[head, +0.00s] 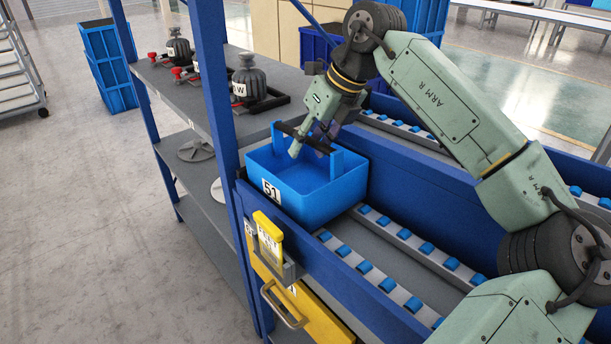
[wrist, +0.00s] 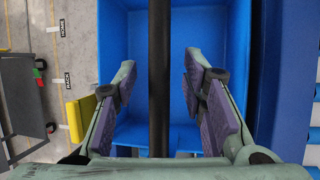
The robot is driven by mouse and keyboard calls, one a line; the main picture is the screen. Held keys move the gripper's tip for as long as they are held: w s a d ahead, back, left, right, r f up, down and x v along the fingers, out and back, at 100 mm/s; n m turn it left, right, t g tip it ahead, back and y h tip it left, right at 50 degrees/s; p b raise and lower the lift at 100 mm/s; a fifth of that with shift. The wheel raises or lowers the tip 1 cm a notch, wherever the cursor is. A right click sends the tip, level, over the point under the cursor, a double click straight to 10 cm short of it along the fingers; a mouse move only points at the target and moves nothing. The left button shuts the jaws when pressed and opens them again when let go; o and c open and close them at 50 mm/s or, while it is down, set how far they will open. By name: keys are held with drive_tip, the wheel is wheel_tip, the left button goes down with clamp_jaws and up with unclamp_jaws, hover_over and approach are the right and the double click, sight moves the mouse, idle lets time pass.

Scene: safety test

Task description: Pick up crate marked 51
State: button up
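The blue crate marked 51 (head: 314,205) sits upright at the edge of the roller lane, with its white label facing front left. A dark handle bar (head: 291,131) spans its top between two raised blue posts. My gripper (head: 310,147) is over the crate at the bar. In the wrist view the bar (wrist: 161,40) runs between the two spread, purple-padded fingers of my gripper (wrist: 158,72), with a gap on each side. The gripper is open and holds nothing. The visible part of the crate floor (wrist: 205,25) is bare.
A blue-framed roller conveyor (head: 400,245) runs beside and beneath the crate. A blue post (head: 211,85) stands close on its left. A grey shelf (head: 165,85) holds dark vessels (head: 249,78). A yellow holder (head: 268,235) and yellow drawer (head: 315,310) are in front. Stacked blue crates (head: 105,65) stand behind.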

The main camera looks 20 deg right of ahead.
drive_tip(key=shift+c, duration=0.2)
clamp_jaws()
idle(0.7)
